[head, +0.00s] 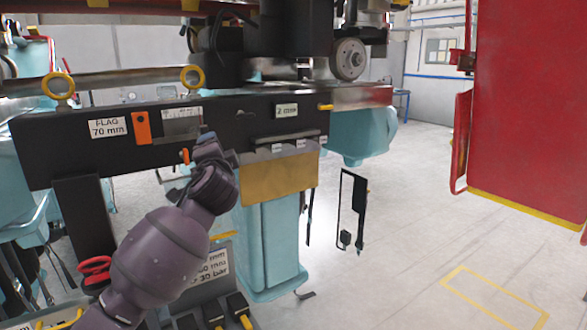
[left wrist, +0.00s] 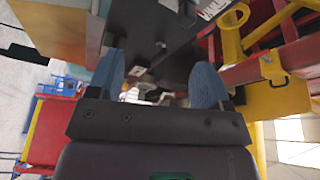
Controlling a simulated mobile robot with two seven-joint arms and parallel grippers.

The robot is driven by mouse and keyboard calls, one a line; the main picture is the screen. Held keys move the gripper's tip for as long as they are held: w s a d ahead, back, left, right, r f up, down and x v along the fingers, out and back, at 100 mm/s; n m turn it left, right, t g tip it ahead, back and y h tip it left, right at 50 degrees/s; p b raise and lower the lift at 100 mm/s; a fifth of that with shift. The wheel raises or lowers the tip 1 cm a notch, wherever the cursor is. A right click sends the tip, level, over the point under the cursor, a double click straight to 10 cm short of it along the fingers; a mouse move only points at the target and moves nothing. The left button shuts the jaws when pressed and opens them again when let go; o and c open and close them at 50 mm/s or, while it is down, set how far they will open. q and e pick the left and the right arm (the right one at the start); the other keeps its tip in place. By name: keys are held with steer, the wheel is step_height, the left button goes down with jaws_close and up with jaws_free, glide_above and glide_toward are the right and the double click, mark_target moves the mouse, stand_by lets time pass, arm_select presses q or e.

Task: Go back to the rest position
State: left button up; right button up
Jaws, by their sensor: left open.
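My left arm rises from the bottom of the head view, with its wrist in front of the black beam (head: 60,150). My left gripper is mostly hidden behind the wrist there. In the left wrist view my left gripper (left wrist: 163,88) shows two blue fingers spread apart, with nothing held between them. A dark surface and small pale parts lie beyond the fingers; I cannot tell whether they touch. My right gripper is in neither view.
The beam carries a "FLAG 70 mm" label (head: 108,127), an orange tag (head: 141,128) and yellow rings (head: 192,77). A gold-coloured box front (head: 280,178) sits below it. A red panel (head: 530,100) stands at the right. Open grey floor (head: 420,210) lies between.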

arm_select(q)
steer(key=s+f+n+h, duration=0.2)
steer(key=s+f+h, duration=0.15)
steer(key=f, duration=0.45)
steer(key=s+f+n+g+h, duration=0.1)
steer(key=s+f+h, duration=0.1)
steer(key=s+f, duration=0.45)
steer(key=s+f+n+h, duration=0.2)
steer(key=s+f, duration=0.1)
steer(key=f, duration=0.6)
steer(key=s+a+f+n+g+y, duration=0.1)
steer(key=s+a+f+n+g, duration=0.1)
steer(key=s+f, duration=1)
steer(key=s+a+f+n+g+y, duration=0.2)
steer(key=s+a+f, duration=0.5)
steer(key=s+f, duration=0.6)
steer(key=s+n+g, duration=0.1)
steer(key=s, duration=0.1)
steer(key=shift+s+a+g, duration=0.2)
steer(key=shift+s+g, duration=0.2)
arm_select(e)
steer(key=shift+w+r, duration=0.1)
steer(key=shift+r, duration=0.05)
arm_select(q)
steer(key=shift+r, duration=0.1)
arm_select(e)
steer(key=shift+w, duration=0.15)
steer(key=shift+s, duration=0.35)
